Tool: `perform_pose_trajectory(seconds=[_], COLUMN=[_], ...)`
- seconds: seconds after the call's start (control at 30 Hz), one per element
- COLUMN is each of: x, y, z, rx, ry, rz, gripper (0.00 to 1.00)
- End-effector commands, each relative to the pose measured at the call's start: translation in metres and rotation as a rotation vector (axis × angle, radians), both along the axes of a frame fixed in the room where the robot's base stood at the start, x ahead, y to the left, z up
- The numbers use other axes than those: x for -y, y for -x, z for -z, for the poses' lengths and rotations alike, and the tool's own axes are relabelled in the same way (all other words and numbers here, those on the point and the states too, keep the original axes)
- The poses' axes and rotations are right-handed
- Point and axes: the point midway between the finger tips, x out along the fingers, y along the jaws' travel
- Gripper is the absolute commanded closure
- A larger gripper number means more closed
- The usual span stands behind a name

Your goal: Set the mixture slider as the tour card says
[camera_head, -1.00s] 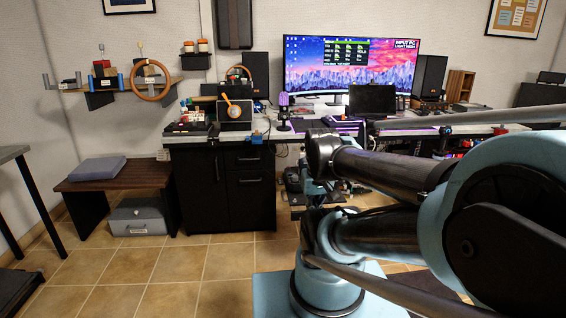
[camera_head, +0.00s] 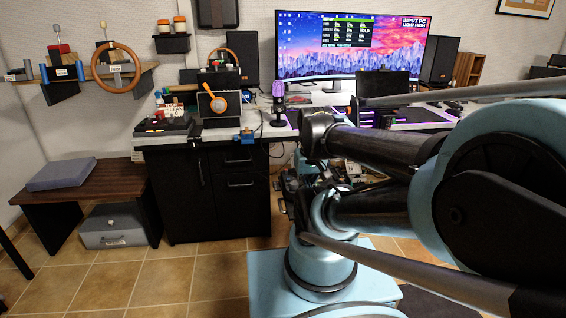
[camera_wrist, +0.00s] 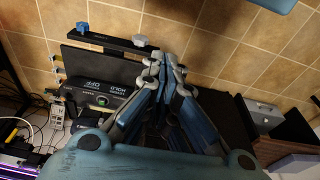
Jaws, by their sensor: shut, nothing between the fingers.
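A dark panel unit (camera_head: 163,128) with a small card lettered LEAN (camera_head: 173,112) stands at the left end of the desk in the head view. The mixture slider and its setting are too small to make out there, and I cannot tell which card is the tour card. My gripper (camera_wrist: 165,66) is shut and empty in the wrist view, hanging over the tiled floor area beside a black box (camera_wrist: 110,95) with upside-down HOLD and OFF lettering and a green light. The gripper is apart from the panel and does not clearly show in the head view.
A black cabinet (camera_head: 190,195) stands under the desk (camera_head: 245,130). A bench (camera_head: 95,182) with a grey case (camera_head: 110,226) beneath stands left. A wall shelf (camera_head: 75,77) holds a wooden wheel (camera_head: 117,68). A monitor (camera_head: 350,45) stands behind. Tiled floor is free in front.

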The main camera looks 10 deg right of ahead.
Motion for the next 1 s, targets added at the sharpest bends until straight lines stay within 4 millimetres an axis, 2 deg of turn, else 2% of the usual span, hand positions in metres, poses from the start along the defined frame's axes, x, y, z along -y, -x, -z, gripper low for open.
perform_pose_trajectory(seconds=[0.33,0.4,0.47,0.67,1.0], x=[0.000,0.000,0.000,0.001,0.001], y=[0.000,0.007,0.003,-0.030,-0.113], z=[0.000,-0.006,-0.009,-0.027,-0.053], rx=[0.000,0.012,0.014,0.026,0.053], ry=[0.000,0.000,0.000,-0.001,-0.002], rz=[0.000,0.000,0.000,0.001,0.005], gripper=[1.00,1.00,1.00,1.00,1.00])
